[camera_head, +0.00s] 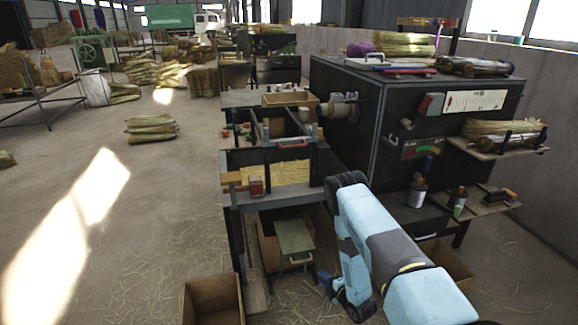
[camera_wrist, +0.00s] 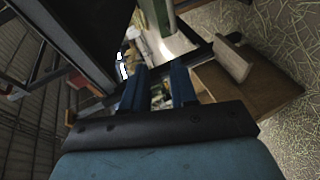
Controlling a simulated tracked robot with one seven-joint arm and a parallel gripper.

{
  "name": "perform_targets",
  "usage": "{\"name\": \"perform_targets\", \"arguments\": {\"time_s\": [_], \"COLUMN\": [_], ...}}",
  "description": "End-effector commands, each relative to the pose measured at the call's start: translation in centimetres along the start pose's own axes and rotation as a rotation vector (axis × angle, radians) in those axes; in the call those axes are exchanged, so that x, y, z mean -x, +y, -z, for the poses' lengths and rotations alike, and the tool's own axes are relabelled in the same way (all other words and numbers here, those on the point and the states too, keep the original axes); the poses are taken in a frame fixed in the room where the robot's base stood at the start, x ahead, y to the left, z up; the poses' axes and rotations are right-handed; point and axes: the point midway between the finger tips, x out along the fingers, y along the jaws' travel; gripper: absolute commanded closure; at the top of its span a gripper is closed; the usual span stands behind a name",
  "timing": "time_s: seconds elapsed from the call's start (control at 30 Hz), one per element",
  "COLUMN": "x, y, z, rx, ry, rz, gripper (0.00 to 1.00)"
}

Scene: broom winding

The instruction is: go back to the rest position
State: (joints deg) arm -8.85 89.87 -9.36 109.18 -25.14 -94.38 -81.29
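My arm reaches down in front of the winding machine (camera_head: 345,120) in the head view. My gripper (camera_head: 325,283) hangs low at the arm's end, just right of a small green panel with a pale handle (camera_head: 295,236). It looks apart from that panel, but its fingertips are small there. In the wrist view the two blue fingers of my gripper (camera_wrist: 160,78) stand apart with a gap between them. Nothing shows held between them; only background shows through. The wrist view is strongly tilted.
A cardboard box (camera_head: 212,298) stands on the floor at the front. The bench (camera_head: 272,196) has legs close to my gripper. A shelf with bottles (camera_head: 430,213) lies right of my arm. The floor at left (camera_head: 130,230) is mostly clear, with straw bundles (camera_head: 150,128) farther back.

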Motion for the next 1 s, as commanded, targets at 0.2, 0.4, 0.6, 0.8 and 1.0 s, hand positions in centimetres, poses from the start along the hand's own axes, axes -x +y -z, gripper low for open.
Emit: {"name": "perform_targets", "arguments": {"time_s": [0.2,0.4,0.6,0.8,1.0], "x": [-2.5,-3.5,-3.3,-2.2,-0.1], "y": [7.6,14.3,20.9,27.4,33.5], "z": [-2.2,-3.9,-5.2,-6.1,-6.4], "rx": [-0.065,-0.141,-0.227,-0.320,-0.421], "ry": [-0.070,-0.141,-0.214,-0.288,-0.360], "rz": [0.040,0.076,0.105,0.127,0.144], "gripper": [0.73,0.73,0.73,0.73,0.73]}}
